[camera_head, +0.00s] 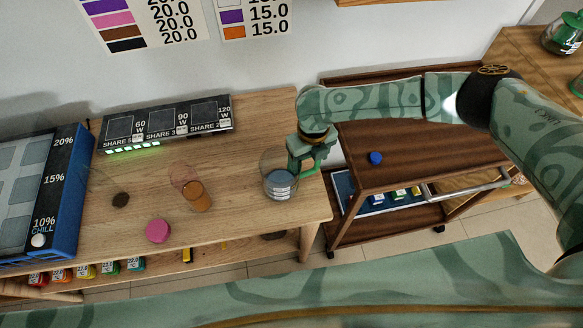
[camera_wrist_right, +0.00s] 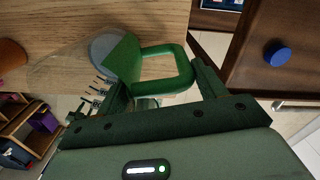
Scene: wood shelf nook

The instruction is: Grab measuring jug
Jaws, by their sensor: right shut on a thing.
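The measuring jug (camera_head: 280,185) is clear with a green handle and grey-blue contents or base. It stands near the right end of the wooden table (camera_head: 240,230) in the head view. My right gripper (camera_head: 302,158) is at the jug's handle side and shut on the green handle. In the right wrist view, the green handle of the jug (camera_wrist_right: 165,50) lies between the fingers of the right gripper (camera_wrist_right: 163,88), and the clear body extends to the left. My left gripper is not in view.
A brown cup (camera_head: 198,197), a pink disc (camera_head: 158,230) and a dark disc (camera_head: 120,199) are on the table. A display bar (camera_head: 167,123) stands at the back and a blue unit (camera_head: 62,185) at left. A dark cart (camera_head: 400,150) holding a blue knob-like piece (camera_head: 376,157) stands right.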

